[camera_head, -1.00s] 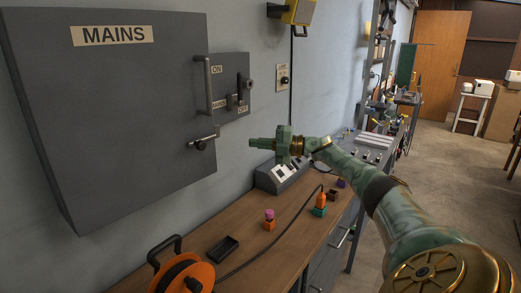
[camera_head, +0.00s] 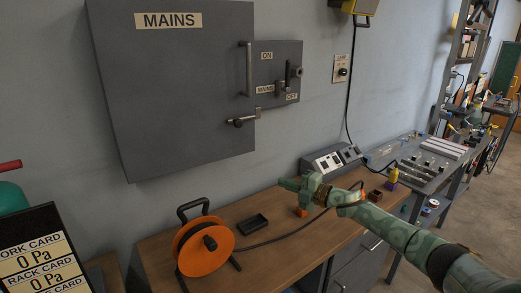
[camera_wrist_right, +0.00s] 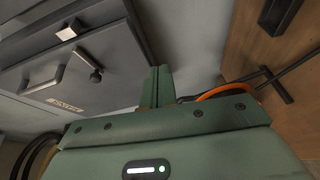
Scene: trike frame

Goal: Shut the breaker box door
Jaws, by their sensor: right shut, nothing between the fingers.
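The breaker box door (camera_head: 185,85) is a large grey panel marked MAINS on the wall at the upper left of the head view. It has an upright handle (camera_head: 249,68) at its right edge and a latch lever (camera_head: 242,121) at its lower right corner. It looks flat over the box; I cannot tell whether a gap remains. A switch panel (camera_head: 275,72) marked ON and OFF sits beside it. My right gripper (camera_head: 283,183) is shut and empty, below and right of the door, apart from it. In the wrist view the fingers (camera_wrist_right: 161,85) point toward the wall. My left gripper is out of view.
An orange cable reel (camera_head: 205,252) and a small black tray (camera_head: 253,224) stand on the wooden bench (camera_head: 255,255) below the door. A grey console (camera_head: 330,160) stands behind my right gripper. A card display (camera_head: 35,255) is at the lower left.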

